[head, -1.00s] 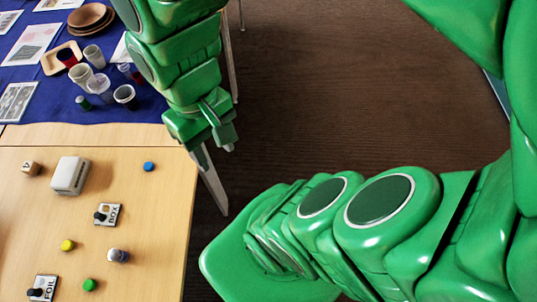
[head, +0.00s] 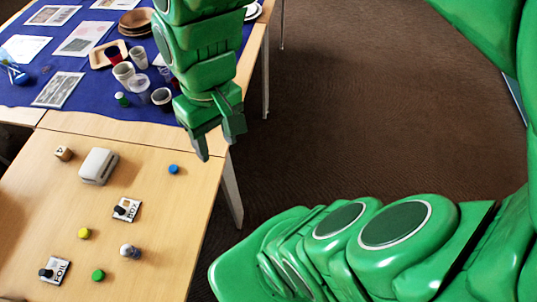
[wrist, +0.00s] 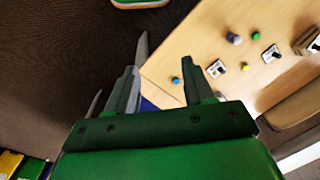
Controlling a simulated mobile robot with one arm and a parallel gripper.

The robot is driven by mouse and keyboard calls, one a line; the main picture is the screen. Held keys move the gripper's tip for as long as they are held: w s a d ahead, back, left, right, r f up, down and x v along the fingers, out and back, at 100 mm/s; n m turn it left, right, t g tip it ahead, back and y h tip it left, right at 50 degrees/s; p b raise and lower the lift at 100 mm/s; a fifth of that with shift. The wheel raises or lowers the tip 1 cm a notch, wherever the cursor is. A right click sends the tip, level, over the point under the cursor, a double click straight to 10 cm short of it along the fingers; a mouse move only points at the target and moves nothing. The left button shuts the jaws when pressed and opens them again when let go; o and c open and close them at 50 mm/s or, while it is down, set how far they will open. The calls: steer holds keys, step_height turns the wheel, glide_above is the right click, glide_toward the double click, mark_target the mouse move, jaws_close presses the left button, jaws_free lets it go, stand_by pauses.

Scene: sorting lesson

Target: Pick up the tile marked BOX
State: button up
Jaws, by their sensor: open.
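The tile marked BOX (head: 127,210) lies flat on the light wooden table, with a dark knob on it. It also shows in the wrist view (wrist: 216,69), just right of the right finger. A second tile, marked FOIL (head: 55,270), lies nearer the table's front, also with a dark knob. My gripper (head: 218,140) is open and empty, above the table's far right corner. It is up and to the right of the BOX tile, apart from it. In the wrist view my gripper (wrist: 160,75) shows its two fingers spread.
On the wooden table (head: 150,185) are a white box (head: 99,166), a wooden cube (head: 64,153), a blue disc (head: 173,169), a yellow one (head: 84,233), a green one (head: 98,274) and a grey-white knobbed piece (head: 130,251). Behind stands a blue-covered table (head: 100,103) with cups and bowls.

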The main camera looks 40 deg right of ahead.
steer(key=w+a+r+n+t, duration=0.2)
steer(key=w+a+r, duration=0.15)
steer(key=w, duration=0.45)
steer(key=w+a+r+n+t, duration=0.1)
steer(key=w+a+r+t, duration=0.15)
steer(key=w+r, duration=0.35)
steer(key=n+t+h, duration=0.2)
steer(key=n+h, duration=0.8)
steer(key=n, duration=0.6)
glide_above(120, 217)
steer(key=d, duration=0.4)
step_height(120, 217, down, 32)
steer(key=f, duration=0.1)
steer(key=s+a+f+n+t, duration=0.1)
steer(key=s+a+f+n, duration=0.1)
steer(key=f, duration=0.1)
steer(key=s+a+f+n+t, duration=0.2)
steer(key=a+f+n, duration=0.1)
steer(key=s+a+f+n+t, duration=0.2)
steer(key=a+f+n, duration=0.1)
steer(key=shift+f, duration=0.2)
steer(key=shift+w+a+x, duration=0.1)
steer(key=shift+w+x, duration=0.05)
steer(key=shift+x, duration=1.75)
steer(key=shift+w+a+x, duration=0.1)
steer(key=shift+x, duration=1.8)
steer(key=shift+r, duration=0.2)
steer(key=shift+c, duration=0.3)
